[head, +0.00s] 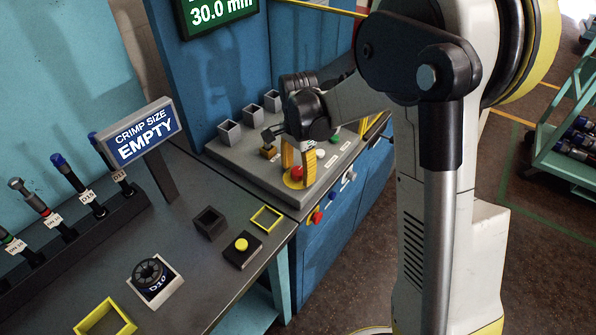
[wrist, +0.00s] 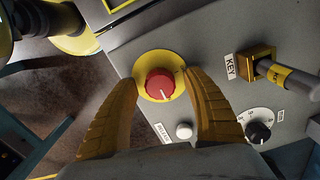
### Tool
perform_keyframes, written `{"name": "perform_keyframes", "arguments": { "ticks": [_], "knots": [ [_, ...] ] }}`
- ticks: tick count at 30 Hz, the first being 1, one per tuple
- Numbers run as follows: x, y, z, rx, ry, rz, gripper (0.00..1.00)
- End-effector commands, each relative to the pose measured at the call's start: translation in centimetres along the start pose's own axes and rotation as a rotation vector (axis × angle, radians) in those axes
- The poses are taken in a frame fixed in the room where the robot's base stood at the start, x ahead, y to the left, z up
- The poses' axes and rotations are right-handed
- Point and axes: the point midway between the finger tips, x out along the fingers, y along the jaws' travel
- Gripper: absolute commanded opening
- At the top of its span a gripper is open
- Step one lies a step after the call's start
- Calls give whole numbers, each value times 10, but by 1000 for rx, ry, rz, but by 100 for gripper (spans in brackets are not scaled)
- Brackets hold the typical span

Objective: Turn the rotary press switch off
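A round red knob (wrist: 160,84) with a white pointer line sits on a yellow disc in the wrist view. It also shows on the grey console top in the head view (head: 297,171). I cannot read a label naming it as the rotary press switch. My gripper (wrist: 158,79) is open and points down at this knob, with one orange finger on each side. The fingers look apart from the knob, though exact height is hard to tell. In the head view, my gripper (head: 298,176) partly hides the knob.
A brass KEY socket (wrist: 258,67) holds a grey yellow-tagged piece. A black dial (wrist: 260,130) and white button (wrist: 184,131) are close by. A green button (head: 335,138) and grey square holders (head: 229,131) share the console. A red-and-yellow knob (head: 317,216) is on the cabinet front.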

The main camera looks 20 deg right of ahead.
Motion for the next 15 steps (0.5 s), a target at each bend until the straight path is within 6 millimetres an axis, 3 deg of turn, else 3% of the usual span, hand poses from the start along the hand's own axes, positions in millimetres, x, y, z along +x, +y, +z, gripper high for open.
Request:
{"name": "perform_keyframes", "arguments": {
  "ticks": [1, 5, 15],
  "knots": [
    [0, 0, 0, 0, 0, 0, 45],
    [0, 0, 0, 0, 0, 0, 5],
    [0, 0, 0, -32, 0, 0, 5]
  ]
}}
